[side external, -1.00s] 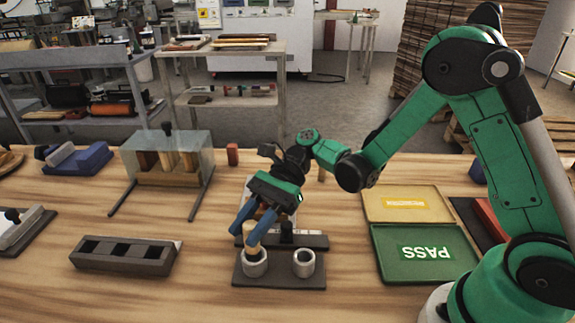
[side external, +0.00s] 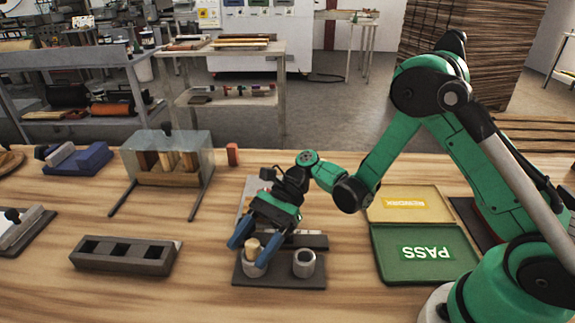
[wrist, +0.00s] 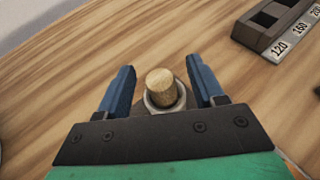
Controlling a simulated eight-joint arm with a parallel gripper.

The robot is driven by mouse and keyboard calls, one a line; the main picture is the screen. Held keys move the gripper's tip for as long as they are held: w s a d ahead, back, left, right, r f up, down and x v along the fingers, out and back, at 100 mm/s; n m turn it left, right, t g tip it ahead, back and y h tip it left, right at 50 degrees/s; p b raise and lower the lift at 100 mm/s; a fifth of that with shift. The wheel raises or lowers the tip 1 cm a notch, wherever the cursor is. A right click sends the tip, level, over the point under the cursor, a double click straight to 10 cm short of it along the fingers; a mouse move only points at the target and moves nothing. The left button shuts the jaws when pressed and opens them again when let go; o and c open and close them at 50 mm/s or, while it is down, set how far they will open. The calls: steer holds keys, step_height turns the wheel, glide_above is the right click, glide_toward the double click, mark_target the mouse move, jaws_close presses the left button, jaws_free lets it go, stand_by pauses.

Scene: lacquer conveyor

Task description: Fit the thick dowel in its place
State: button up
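The thick dowel (side external: 253,246), pale wood, stands in the left of two light round cups (side external: 254,269) on a dark base plate (side external: 279,279). Its top sticks out above the rim. In the wrist view the dowel (wrist: 161,83) shows end-up inside the cup's ring (wrist: 166,108). My gripper (side external: 254,247) is open, with its blue fingers on either side of the dowel. In the wrist view a gap shows between each finger of my gripper (wrist: 162,88) and the dowel. The right cup (side external: 304,263) looks empty. How deep the dowel sits is hidden.
A grey block with square slots (side external: 125,256) lies to the left, with size numbers showing in the wrist view. A clear-covered rack (side external: 168,159) of wooden pieces stands behind it. The green PASS tray (side external: 382,272) and yellow REWORK tray (side external: 376,215) lie to the right.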

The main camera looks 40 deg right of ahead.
steer(key=shift+r, duration=0.1)
steer(key=shift+d+r, duration=0.2)
steer(key=shift+d, duration=0.1)
steer(key=v, duration=0.5)
steer(key=shift+w+d+r, duration=0.15)
steer(key=shift+d, duration=0.2)
steer(key=shift+d+r, duration=0.15)
steer(key=shift+d, duration=0.15)
steer(key=shift+w+d+r, duration=0.1)
steer(key=shift+r, duration=0.15)
steer(key=s+d+r+n+t+h, duration=0.5)
steer(key=n+t+h, duration=0.4)
steer(key=n+h, duration=0.4)
steer(key=d+r+n, duration=0.1)
steer(key=d+n, duration=0.1)
steer(key=shift+s+n+t, duration=0.4)
